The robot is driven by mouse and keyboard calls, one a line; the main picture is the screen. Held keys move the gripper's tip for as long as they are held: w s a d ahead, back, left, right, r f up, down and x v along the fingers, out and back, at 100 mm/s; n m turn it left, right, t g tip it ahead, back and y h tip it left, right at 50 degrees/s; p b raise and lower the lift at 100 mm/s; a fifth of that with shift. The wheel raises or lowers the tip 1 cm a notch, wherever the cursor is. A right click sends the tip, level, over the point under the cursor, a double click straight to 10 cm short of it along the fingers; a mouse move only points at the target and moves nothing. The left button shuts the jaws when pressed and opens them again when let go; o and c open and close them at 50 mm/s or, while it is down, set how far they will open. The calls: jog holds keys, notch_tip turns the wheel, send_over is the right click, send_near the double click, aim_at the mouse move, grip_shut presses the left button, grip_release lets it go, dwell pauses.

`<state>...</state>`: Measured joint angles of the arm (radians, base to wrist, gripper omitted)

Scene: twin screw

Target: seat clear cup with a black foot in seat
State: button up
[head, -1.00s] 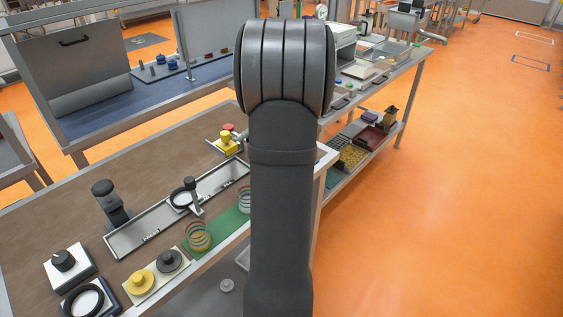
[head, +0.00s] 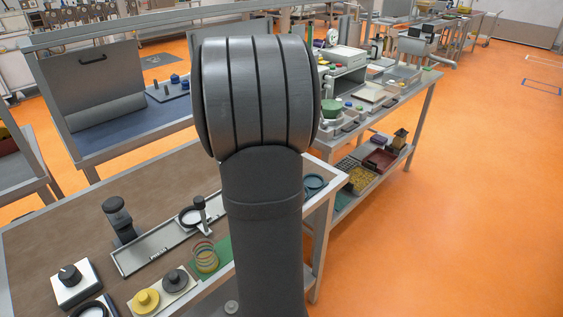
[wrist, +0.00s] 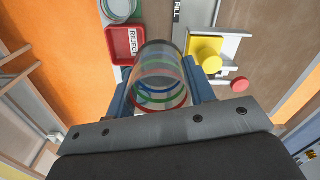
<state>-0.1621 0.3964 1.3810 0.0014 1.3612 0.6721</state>
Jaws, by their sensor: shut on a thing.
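The clear cup (wrist: 160,78) with red, green and blue rings is in the middle of the wrist view, its mouth towards the camera and its black foot (wrist: 163,45) at the far end. My gripper (wrist: 160,92) is shut on it, with one blue finger on each side. In the head view my own arm hides the gripper and the held cup. I cannot make out which thing is the seat; a white fixture with a yellow block (wrist: 206,52) stands just right of the cup's foot in the wrist view.
A red knob (wrist: 240,85) is at the right. In the head view another ringed cup (head: 205,258) stands on a green strip, near a long metal tray (head: 150,251).

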send_near(194, 217)
jog(key=shift+f, duration=2)
jog(key=shift+f, duration=0.85)
jog(key=shift+f, duration=0.2)
